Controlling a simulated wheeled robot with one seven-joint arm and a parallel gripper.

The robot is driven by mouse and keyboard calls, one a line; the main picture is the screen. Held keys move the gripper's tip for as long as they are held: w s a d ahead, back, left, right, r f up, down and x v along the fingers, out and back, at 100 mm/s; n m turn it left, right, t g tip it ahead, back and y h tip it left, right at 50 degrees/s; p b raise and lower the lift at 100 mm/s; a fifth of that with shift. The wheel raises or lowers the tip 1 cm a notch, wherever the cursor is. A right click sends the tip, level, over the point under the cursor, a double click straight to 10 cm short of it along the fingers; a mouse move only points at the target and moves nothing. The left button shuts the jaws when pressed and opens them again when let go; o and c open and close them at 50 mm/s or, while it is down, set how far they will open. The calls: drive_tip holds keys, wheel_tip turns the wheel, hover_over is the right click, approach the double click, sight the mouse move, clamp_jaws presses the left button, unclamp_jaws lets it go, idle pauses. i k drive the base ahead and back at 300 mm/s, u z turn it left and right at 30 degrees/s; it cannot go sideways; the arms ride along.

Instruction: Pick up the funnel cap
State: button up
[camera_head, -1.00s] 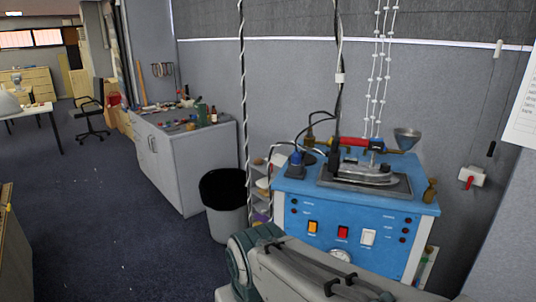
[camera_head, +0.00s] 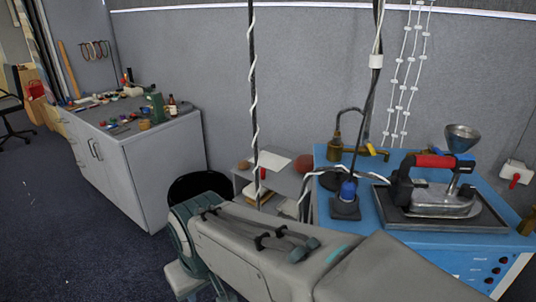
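A grey metal funnel (camera_head: 462,133) stands upright at the back right of the blue machine top (camera_head: 385,205). Its wide mouth faces up, and its lower part is hidden behind a steam iron (camera_head: 440,195) with a red handle. I cannot make out a separate cap on the funnel. My gripper is out of view; only a grey link of my arm crosses the bottom of the head view, in front of the blue machine.
A blue-capped bottle (camera_head: 348,192) and a brass oil can (camera_head: 338,143) stand on the machine's left side. Cables hang over it. A grey cabinet (camera_head: 165,160) with clutter stands left, beside a black bin (camera_head: 195,187). Open floor lies at far left.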

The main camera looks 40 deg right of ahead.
sight(339, 175)
drive_tip(key=i, duration=1.8)
drive_tip(key=z, duration=2.5)
